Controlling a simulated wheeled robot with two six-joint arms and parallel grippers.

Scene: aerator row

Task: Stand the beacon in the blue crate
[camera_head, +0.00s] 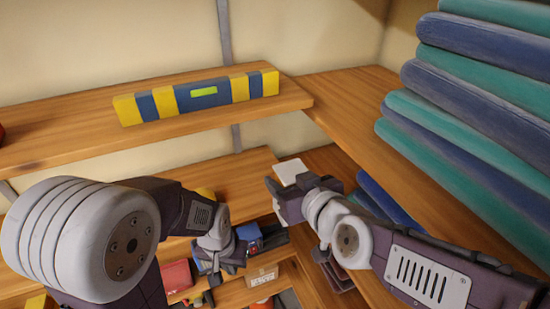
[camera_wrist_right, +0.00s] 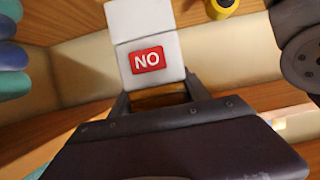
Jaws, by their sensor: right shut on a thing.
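My right gripper (camera_wrist_right: 160,92) is shut on a white block (camera_wrist_right: 146,30) with a red label reading NO; the block sticks out beyond the fingers. In the head view this white block (camera_head: 291,170) shows at the tip of my right gripper (camera_head: 279,192), by the shelf corner. My left gripper (camera_head: 232,256) is low in the middle, close to small dark and red items; its fingers are too small and covered to tell open from shut. I cannot clearly make out a beacon or a blue crate; my arms hide part of the lower shelves.
A yellow and blue striped bar (camera_head: 200,95) lies on the upper shelf (camera_head: 60,140). Folded teal and blue cloths (camera_head: 480,95) are stacked on the right shelf. A red box (camera_head: 175,276) and small items crowd below. A yellow round thing (camera_wrist_right: 222,7) shows in the wrist view.

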